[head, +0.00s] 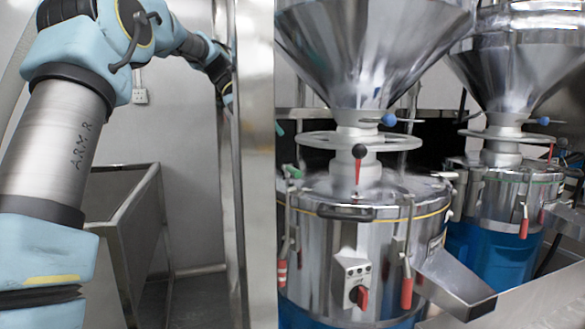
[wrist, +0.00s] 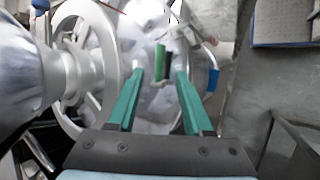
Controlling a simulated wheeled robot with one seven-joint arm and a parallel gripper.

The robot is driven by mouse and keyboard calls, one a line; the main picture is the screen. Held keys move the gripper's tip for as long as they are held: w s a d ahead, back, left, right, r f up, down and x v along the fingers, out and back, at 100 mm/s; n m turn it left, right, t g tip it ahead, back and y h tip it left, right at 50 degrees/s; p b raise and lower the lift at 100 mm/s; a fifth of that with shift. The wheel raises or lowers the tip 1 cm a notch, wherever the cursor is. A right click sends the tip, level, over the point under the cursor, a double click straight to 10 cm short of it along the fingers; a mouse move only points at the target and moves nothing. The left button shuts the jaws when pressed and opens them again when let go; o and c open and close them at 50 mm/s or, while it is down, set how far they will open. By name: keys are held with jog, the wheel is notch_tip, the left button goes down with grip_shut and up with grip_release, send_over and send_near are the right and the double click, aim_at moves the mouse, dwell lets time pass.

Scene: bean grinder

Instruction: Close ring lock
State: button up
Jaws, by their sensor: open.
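The ring lock appears to be the lever with a green grip (wrist: 160,63), standing out from the grinder's round metal lid in the wrist view. In the head view a green-tipped lever (head: 293,172) sits at the left side of the near grinder's lid. My gripper (wrist: 160,73) has two teal fingers, spread apart, with the green grip showing between their tips. A clear gap shows on both sides; whether the tips reach its depth I cannot tell. In the head view the gripper is mostly hidden behind a steel post.
The grinder's spoked handwheel (wrist: 82,68) is close at the left of the fingers. The steel post (head: 253,160) stands between the head camera and my gripper. A second grinder (head: 500,195) stands to the right.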

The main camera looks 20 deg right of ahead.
aim_at(293, 170)
jog(key=x, duration=0.9)
jog(key=shift+f, duration=0.1)
grip_shut()
dwell(1.2)
